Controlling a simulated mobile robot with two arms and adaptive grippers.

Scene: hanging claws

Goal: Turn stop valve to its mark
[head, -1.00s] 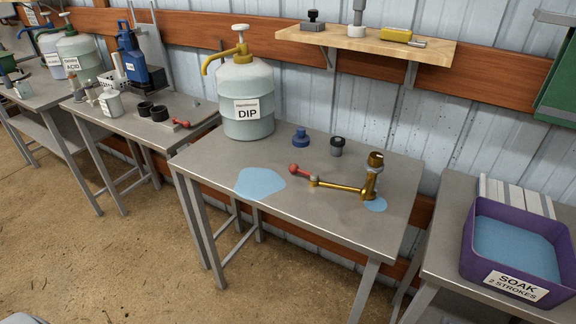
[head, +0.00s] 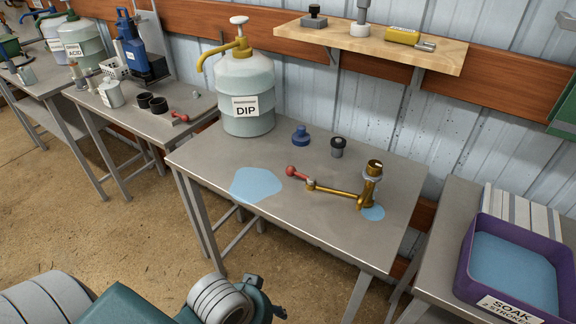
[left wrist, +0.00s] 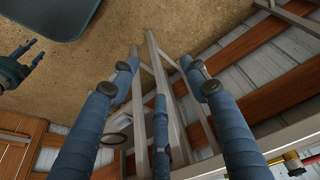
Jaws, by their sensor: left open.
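The stop valve appears to be the brass fitting (head: 370,185) at the right of the middle table, with a long brass lever (head: 338,192) reaching left to a red ball knob (head: 290,170). I cannot make out a mark. A red knob and some yellow also show at the lower right corner of the left wrist view. My left gripper (left wrist: 160,80) is open and empty, its blue fingers spread over the floor and table legs, apart from the valve. Its fingertips are outside the head view. Blue prongs at the left edge of the left wrist view may be my right gripper (left wrist: 28,58).
The middle table (head: 215,155) also holds a DIP pump jug (head: 245,85), a blue cap (head: 301,136), a dark-topped grey fitting (head: 338,148) and a blue puddle (head: 255,184). A purple SOAK tub (head: 468,255) stands right. A wooden shelf (head: 290,25) hangs above.

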